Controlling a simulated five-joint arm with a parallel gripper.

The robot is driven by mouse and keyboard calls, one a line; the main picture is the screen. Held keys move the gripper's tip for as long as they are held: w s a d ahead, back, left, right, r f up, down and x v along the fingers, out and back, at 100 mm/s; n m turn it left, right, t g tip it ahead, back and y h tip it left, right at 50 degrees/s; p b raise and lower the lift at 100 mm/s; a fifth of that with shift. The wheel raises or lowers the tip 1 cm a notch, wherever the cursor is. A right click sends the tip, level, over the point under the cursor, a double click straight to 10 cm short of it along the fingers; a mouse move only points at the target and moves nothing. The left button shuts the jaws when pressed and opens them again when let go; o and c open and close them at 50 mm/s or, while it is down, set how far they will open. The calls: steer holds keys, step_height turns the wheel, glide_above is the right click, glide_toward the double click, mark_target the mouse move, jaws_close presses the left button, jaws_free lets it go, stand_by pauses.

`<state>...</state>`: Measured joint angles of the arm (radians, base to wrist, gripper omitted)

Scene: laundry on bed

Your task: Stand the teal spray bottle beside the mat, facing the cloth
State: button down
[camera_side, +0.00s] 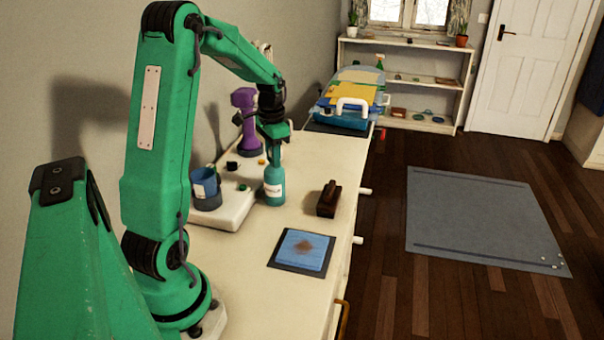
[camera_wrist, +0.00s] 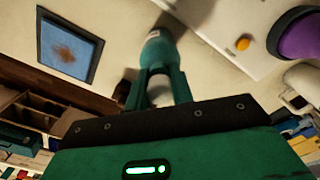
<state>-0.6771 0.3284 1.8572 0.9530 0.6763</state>
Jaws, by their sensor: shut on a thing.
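The teal spray bottle (camera_side: 273,188) is upright, with a pale label, beside the front edge of the white tray. My gripper (camera_side: 273,143) is above it, shut on its upper part. In the wrist view the bottle (camera_wrist: 160,52) shows between the fingers of my gripper (camera_wrist: 160,72); its head is partly hidden. I cannot tell whether its base touches the table. The dark mat (camera_side: 296,270) lies nearer the side camera, apart from the bottle. The blue cloth (camera_side: 303,251) with a brown stain lies on the mat; it also shows in the wrist view (camera_wrist: 68,45).
The white tray (camera_side: 232,212) holds a blue cup (camera_side: 205,188) and small items. A dark brown block-like brush (camera_side: 328,199) stands right of the bottle. Bare tabletop lies between bottle and mat.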

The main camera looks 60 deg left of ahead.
steer(key=shift+f, duration=0.1)
steer(key=c, duration=1.2)
jaws_free()
step_height(320, 180, up, 12)
stand_by(0.4)
